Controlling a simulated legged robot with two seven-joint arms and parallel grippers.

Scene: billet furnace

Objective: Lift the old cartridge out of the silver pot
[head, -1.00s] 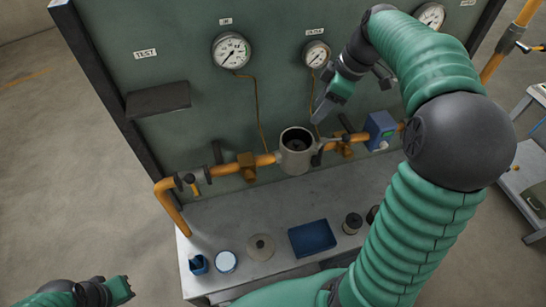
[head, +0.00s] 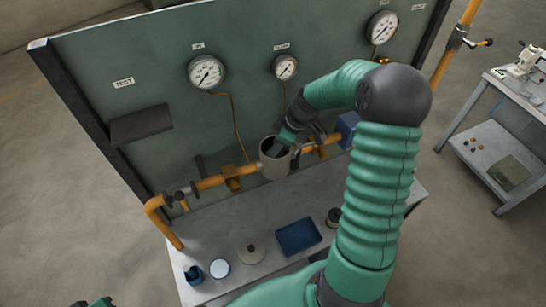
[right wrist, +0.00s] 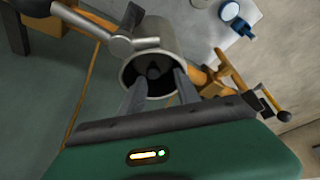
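The silver pot (head: 268,168) stands open-topped in the orange pipe line in the head view. In the right wrist view the pot (right wrist: 168,38) is seen from above, and the dark old cartridge (right wrist: 153,73) shows inside its mouth. My right gripper (right wrist: 158,84) is at the mouth, its two fingers apart on either side of the cartridge; I cannot tell whether they touch it. In the head view my right gripper (head: 282,147) covers part of the mouth and hides the cartridge. Only a green bit of my left gripper (head: 98,303) shows at the bottom edge, fingers unseen.
The bench (head: 215,225) holds a blue tray (head: 298,237), a round knobbed disc (head: 251,252), a white round dish (head: 220,268), a blue holder (head: 193,274) and a dark cylinder (head: 334,217). The orange pipe (head: 205,184) and gauge panel (head: 150,70) stand close behind.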

